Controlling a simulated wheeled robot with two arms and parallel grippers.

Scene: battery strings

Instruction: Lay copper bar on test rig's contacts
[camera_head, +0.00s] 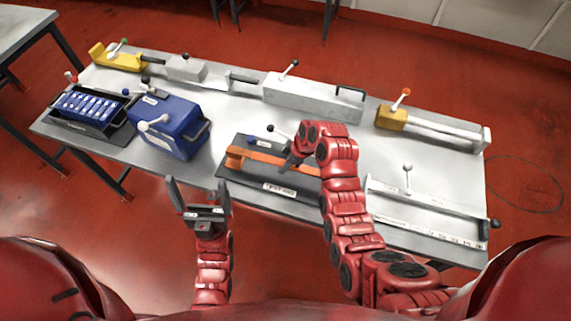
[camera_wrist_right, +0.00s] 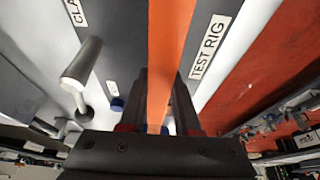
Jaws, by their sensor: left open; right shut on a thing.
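The copper bar (camera_head: 262,157) is a long orange strip over the dark test rig (camera_head: 228,178), near the table's front edge. My right gripper (camera_head: 294,160) is shut on the bar's middle part. In the right wrist view the bar (camera_wrist_right: 170,40) runs between the fingers of my right gripper (camera_wrist_right: 160,95), beside the "TEST RIG" label (camera_wrist_right: 209,47). The bar lies roughly along the rig. I cannot tell whether it touches the contacts, which are mostly hidden. My left gripper (camera_head: 197,188) is open and empty, in front of the table edge.
A lever with a dark knob (camera_head: 279,130) stands behind the bar; a grey lever (camera_wrist_right: 82,65) shows in the wrist view. A blue box (camera_head: 180,125) and a tray of blue cells (camera_head: 88,108) are left. A fixture with a white lever (camera_head: 408,180) is right.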

